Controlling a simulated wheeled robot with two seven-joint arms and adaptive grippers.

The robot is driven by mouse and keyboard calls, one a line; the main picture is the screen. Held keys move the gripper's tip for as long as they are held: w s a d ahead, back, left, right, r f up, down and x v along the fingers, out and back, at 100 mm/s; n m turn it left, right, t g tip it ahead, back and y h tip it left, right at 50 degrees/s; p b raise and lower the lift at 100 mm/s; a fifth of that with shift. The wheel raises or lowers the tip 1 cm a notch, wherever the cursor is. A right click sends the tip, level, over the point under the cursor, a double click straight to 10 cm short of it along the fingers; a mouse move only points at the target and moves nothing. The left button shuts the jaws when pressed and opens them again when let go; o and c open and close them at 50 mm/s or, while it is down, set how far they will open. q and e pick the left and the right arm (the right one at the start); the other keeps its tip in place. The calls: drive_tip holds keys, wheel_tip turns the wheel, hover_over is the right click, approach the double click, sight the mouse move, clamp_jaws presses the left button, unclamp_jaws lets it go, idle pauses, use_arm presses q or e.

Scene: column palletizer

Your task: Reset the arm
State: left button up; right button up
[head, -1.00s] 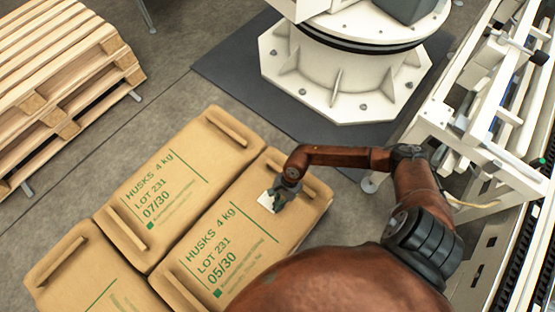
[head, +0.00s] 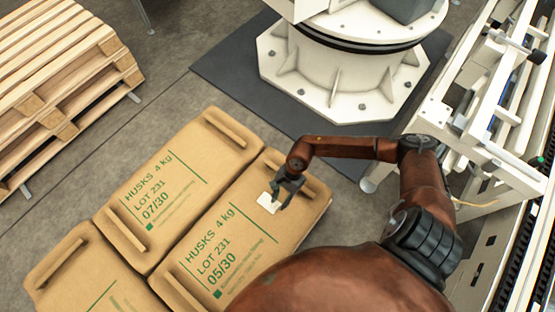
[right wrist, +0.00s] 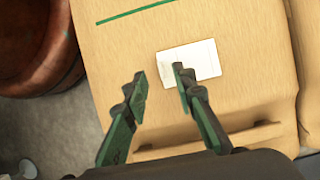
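My right gripper (head: 288,190) hangs over the bag marked 05/30 (head: 240,215), next to a small white label (head: 268,203) on that bag. In the right wrist view its two fingers (right wrist: 160,85) stand apart with nothing between them. The white label (right wrist: 200,60) there lies flat on the tan bag (right wrist: 115,50), partly hidden by one finger. My right arm is bent, its forearm reaching left across the head view. My left gripper does not show.
A bag marked 07/30 (head: 185,165) and another bag (head: 85,275) lie beside it. Stacked wooden pallets (head: 65,70) stand at the upper left. A white robot pedestal (head: 340,80) stands behind, and a conveyor frame (head: 480,110) runs along the right. Grey floor is bare between pallets and bags.

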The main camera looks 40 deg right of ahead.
drive_tip(key=v, duration=0.7)
drive_tip(key=shift+r, duration=0.25)
